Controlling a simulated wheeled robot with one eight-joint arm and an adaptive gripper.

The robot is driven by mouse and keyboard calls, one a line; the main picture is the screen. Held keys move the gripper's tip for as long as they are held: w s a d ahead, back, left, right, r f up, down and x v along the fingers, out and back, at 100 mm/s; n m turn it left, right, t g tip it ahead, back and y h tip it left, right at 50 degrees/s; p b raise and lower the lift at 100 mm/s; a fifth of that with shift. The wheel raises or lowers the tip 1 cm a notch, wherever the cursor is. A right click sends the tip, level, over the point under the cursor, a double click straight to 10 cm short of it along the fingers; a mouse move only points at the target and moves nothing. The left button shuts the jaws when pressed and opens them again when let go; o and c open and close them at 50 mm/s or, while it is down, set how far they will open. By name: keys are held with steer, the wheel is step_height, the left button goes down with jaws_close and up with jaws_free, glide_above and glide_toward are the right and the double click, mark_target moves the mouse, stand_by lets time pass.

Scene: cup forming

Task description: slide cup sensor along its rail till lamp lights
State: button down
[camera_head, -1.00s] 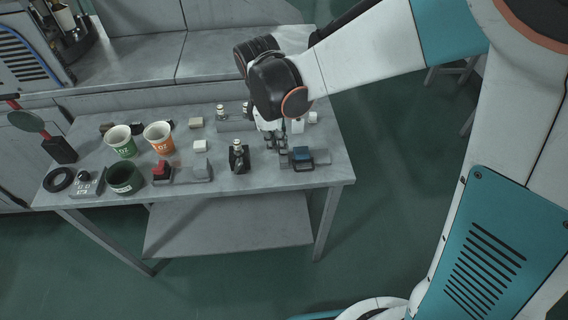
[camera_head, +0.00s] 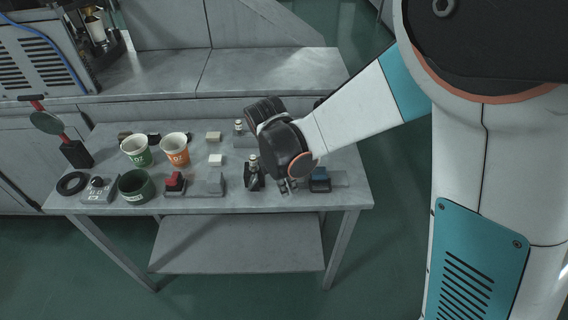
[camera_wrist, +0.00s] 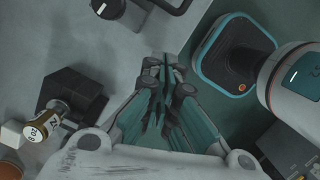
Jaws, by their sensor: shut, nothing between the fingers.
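A blue block with a dark frame (camera_head: 320,179) sits on a flat grey strip (camera_head: 343,179) at the right front of the table. It looks like a slider on a rail, but I cannot tell surely that it is the cup sensor. My gripper (camera_head: 287,187) is shut and empty, low over the front of the table, left of the blue block. In the wrist view its closed fingers (camera_wrist: 163,75) show, with nothing between them. A dark frame (camera_wrist: 166,3) shows at the top there, apart from the fingertips. I see no lit lamp.
A black block (camera_head: 253,181) with a brass-coloured fitting stands just left of my gripper; it also shows in the wrist view (camera_wrist: 72,92).

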mark_target(319, 181)
steer(key=shift+w+d+f+b, duration=0.2)
steer(key=shift+d+f, duration=0.1)
steer(key=shift+d, duration=0.3)
steer(key=shift+w+d+f+b, duration=0.15)
steer(key=shift+d+f, duration=0.1)
steer(key=shift+d, duration=0.3)
steer(key=shift+w+d+f+b, duration=0.2)
steer(key=shift+d+f, duration=0.1)
steer(key=shift+d, duration=0.3)
steer(key=shift+d, duration=0.1)
